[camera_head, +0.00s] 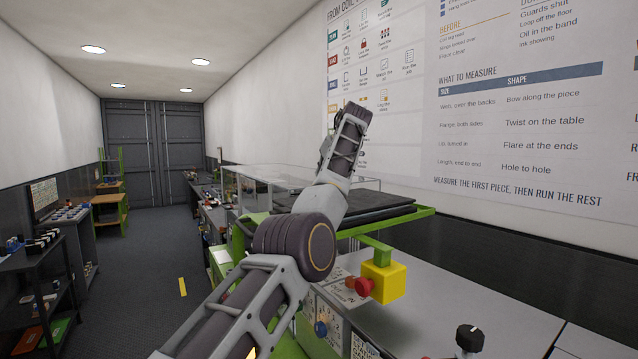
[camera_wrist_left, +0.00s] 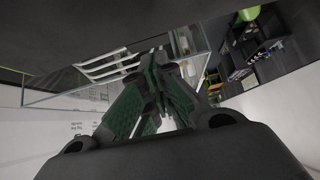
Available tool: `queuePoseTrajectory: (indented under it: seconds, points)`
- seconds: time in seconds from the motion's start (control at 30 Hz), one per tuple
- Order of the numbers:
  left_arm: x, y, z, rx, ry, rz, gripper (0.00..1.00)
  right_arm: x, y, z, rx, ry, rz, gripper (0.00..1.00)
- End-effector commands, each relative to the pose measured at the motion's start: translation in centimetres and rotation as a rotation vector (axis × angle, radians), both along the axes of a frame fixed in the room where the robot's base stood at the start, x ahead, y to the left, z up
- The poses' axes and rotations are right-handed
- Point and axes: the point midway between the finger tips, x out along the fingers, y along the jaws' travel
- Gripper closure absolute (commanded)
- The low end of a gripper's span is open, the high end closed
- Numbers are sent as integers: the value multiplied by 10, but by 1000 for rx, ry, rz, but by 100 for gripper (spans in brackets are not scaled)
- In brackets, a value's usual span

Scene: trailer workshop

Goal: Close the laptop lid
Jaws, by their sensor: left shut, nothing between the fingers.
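My right gripper is in neither view.
A clear cover (camera_head: 262,178) lies behind my arm. A dark shelf (camera_head: 38,280) stands left; the aisle floor (camera_head: 150,255) is clear.

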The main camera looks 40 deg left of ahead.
Motion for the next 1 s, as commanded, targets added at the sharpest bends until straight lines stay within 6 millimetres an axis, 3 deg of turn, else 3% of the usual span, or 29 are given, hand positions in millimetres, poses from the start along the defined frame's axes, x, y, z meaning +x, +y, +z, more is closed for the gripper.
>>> queuePoseTrajectory:
  seconds: [0.3,0.5,1.0]
  points:
    - [-12,-29,37,4,-7,1,100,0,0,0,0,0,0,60]
    - [-16,-41,50,4,-6,0,100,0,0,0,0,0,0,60]
    - [-17,-44,54,4,-7,1,100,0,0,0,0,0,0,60]
